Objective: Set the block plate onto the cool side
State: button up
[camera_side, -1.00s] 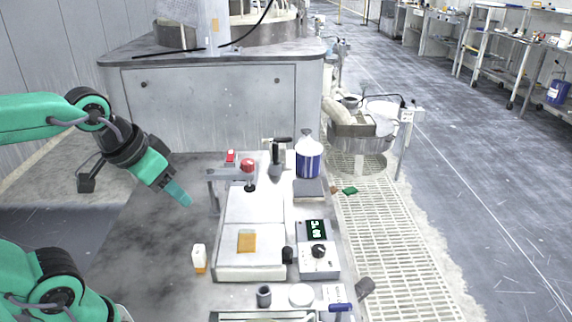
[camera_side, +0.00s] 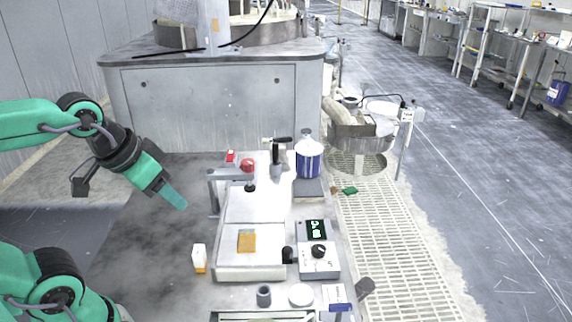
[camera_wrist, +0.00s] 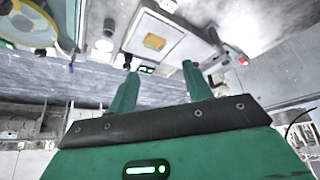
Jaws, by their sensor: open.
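The block plate (camera_side: 246,241), a small flat orange-tan square, lies on the near section of a pale two-part platen (camera_side: 265,262). The far section (camera_side: 250,206) of the platen is bare apart from a dark knob over its back edge. No readable marking tells which section is the cool side. My gripper (camera_side: 176,199) is in the air to the left of the platen, clear of everything, open and empty. In the wrist view its two fingers (camera_wrist: 160,84) stand apart, with the block plate (camera_wrist: 154,41) beyond them.
A metal bracket with a red knob (camera_side: 248,165) stands at the platen's back left. A small white-and-orange bottle (camera_side: 199,258) stands left of the platen. A control box (camera_side: 319,259) is at the right. A blue-labelled bottle (camera_side: 308,158) stands behind. The bench at left is clear.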

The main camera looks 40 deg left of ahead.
jog(key=shift+c, duration=0.5)
jog(key=n+g, duration=0.5)
jog(key=n, duration=0.1)
send_over(287, 249)
notch_tip(287, 249, down, 10)
jog(key=shift+s+a+f, duration=0.15)
jog(key=shift+f, duration=0.1)
jog(key=shift+d+f+g, duration=0.2)
jog(key=shift+f+g, duration=0.1)
jog(key=shift+f, duration=0.1)
jog(key=shift+f, duration=3.8)
